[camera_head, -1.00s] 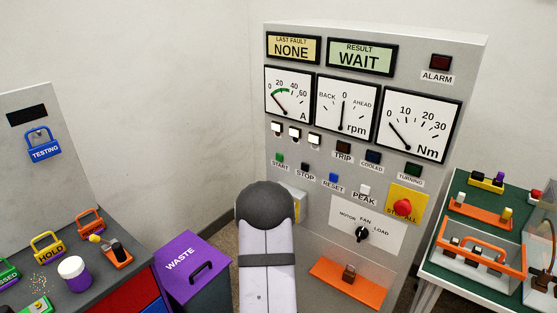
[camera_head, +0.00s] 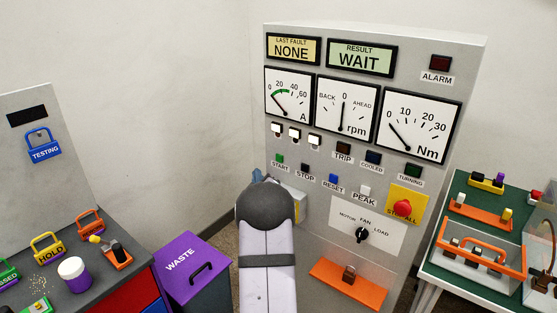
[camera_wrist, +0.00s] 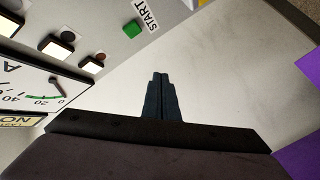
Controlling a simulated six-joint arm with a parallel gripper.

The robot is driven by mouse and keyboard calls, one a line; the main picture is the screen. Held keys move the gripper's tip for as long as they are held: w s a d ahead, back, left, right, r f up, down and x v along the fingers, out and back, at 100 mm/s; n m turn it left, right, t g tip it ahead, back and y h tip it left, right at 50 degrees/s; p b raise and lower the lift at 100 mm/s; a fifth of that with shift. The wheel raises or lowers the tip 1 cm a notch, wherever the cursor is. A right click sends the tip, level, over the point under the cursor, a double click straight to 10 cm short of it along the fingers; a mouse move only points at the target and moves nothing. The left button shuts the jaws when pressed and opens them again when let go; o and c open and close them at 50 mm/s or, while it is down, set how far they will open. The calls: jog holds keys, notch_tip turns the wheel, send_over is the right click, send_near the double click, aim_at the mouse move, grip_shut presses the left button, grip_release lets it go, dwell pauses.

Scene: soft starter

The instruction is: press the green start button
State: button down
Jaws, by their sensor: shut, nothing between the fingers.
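The green start button (camera_head: 280,158) is on the grey panel (camera_head: 388,186), above its START label, at the left end of the button row. In the wrist view the green button (camera_wrist: 131,29) lies at the upper left, beside the START label. My gripper (camera_wrist: 161,74) is shut and empty, its fingertips apart from the button in the picture. In the head view my arm hides most of the gripper; a small blue-grey part (camera_head: 258,175) shows just below and left of the button. The gap to the panel cannot be told.
A black stop button (camera_head: 305,167) and blue reset button (camera_head: 333,177) sit to the right of start. Lit white lamps (camera_head: 296,133) are above. A yellow stop plate with a red knob (camera_head: 403,206) is farther right. A purple waste bin (camera_head: 188,262) stands left of the panel.

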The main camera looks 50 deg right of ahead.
aim_at(279, 158)
jog(key=d, duration=0.8)
jog(key=shift+d, duration=0.35)
jog(key=shift+d, duration=0.1)
dwell(1.9)
jog(key=shift+d+b, duration=0.3)
jog(key=shift+d, duration=0.45)
dwell(0.9)
jog(key=shift+a+b, duration=0.2)
jog(key=shift+b, duration=0.1)
jog(key=shift+a+b, duration=0.4)
jog(key=shift+a, duration=0.25)
jog(key=shift+a, duration=0.1)
